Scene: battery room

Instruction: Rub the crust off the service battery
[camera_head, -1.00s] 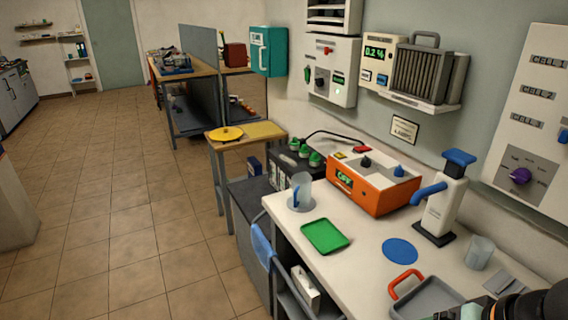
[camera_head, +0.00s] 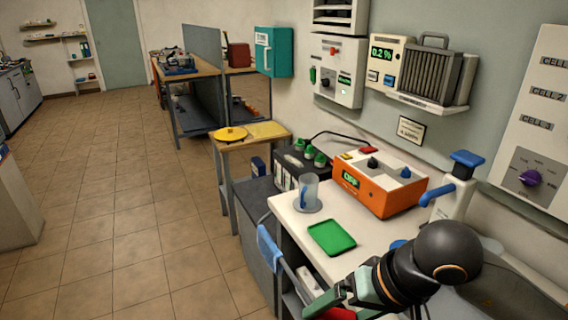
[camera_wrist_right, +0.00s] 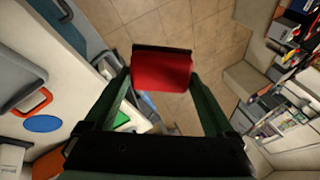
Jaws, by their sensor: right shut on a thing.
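The dark battery (camera_head: 287,175), with several green caps on top, stands beyond the white bench's far left end. A black cable arches from it towards the orange unit. I cannot make out crust at this size. My right gripper (camera_head: 330,302) is low in the head view, well short of the battery. It is shut on a red block with a dark edge (camera_wrist_right: 162,72), held between the green fingers in the right wrist view. Only part of this red block shows at the bottom of the head view. My left gripper is not in view.
The white bench (camera_head: 285,212) carries a clear jug (camera_head: 307,192), a green tray (camera_head: 332,238) and an orange unit (camera_head: 377,186). A blue-handled white device (camera_head: 452,192) stands behind my right arm. A small table (camera_head: 246,144) with a yellow disc stands beyond the battery. Open floor lies left.

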